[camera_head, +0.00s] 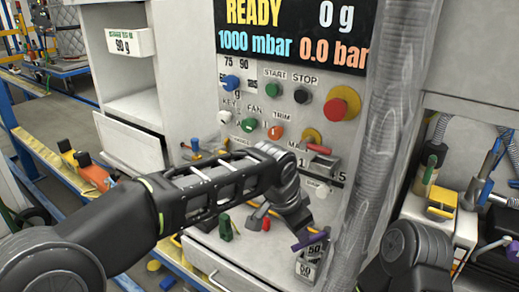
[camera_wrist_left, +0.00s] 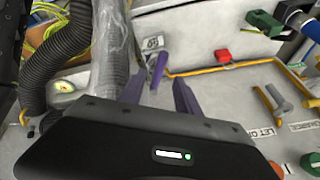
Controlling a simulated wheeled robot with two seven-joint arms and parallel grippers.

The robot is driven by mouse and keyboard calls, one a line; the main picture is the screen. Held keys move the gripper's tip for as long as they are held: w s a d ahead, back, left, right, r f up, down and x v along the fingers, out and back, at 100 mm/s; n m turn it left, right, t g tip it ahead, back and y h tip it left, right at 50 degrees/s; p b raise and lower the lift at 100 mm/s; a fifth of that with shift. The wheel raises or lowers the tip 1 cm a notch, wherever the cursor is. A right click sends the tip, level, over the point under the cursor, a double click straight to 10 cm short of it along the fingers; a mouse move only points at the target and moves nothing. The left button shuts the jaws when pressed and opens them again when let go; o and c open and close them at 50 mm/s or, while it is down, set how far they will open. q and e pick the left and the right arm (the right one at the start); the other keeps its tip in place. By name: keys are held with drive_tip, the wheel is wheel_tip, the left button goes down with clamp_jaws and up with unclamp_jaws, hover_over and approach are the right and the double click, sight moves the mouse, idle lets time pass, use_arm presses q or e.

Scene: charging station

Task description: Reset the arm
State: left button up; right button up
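My left arm (camera_head: 215,190) comes in from the left and reaches across the front of the control panel (camera_head: 285,130). In the left wrist view my left gripper (camera_wrist_left: 158,92) has its two purple fingers apart, so it is open. A purple piece (camera_wrist_left: 158,70) shows between and beyond the fingers, near a grey weight marked 50 (camera_wrist_left: 153,43). I cannot tell whether it touches a finger. In the head view the weights (camera_head: 311,262) stand just below the end of the left arm. Part of my right arm (camera_head: 412,258) shows at the bottom right; its gripper is out of view.
A ribbed grey hose (camera_head: 385,130) hangs close to the right of my left arm. The panel carries a red emergency knob (camera_head: 342,103) and several buttons and knobs. A green piece (camera_head: 226,228) and a red piece (camera_head: 256,217) stand on the ledge. Tools crowd the right side.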

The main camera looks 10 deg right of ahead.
use_arm(q)
drive_tip(key=s+a+f+n+g, duration=0.1)
drive_tip(key=a+f+n, duration=0.15)
drive_tip(key=f, duration=0.55)
drive_tip(key=s+a+f+n+p, duration=0.15)
drive_tip(key=a+f, duration=0.25)
drive_tip(key=f, duration=0.5)
drive_tip(key=s+a+f+n+g, duration=0.1)
drive_tip(key=s+a+f+n, duration=0.15)
drive_tip(key=f, duration=0.55)
drive_tip(key=s+a+f+n, duration=0.4)
drive_tip(key=s+a+f, duration=0.2)
drive_tip(key=s, duration=0.3)
drive_tip(key=s+a+f+n, duration=0.4)
drive_tip(key=s+a+f, duration=0.2)
drive_tip(key=s+f, duration=0.2)
drive_tip(key=shift+s+a+g+h, duration=0.3)
drive_tip(key=shift+s+h, duration=0.1)
drive_tip(key=shift+s, duration=0.75)
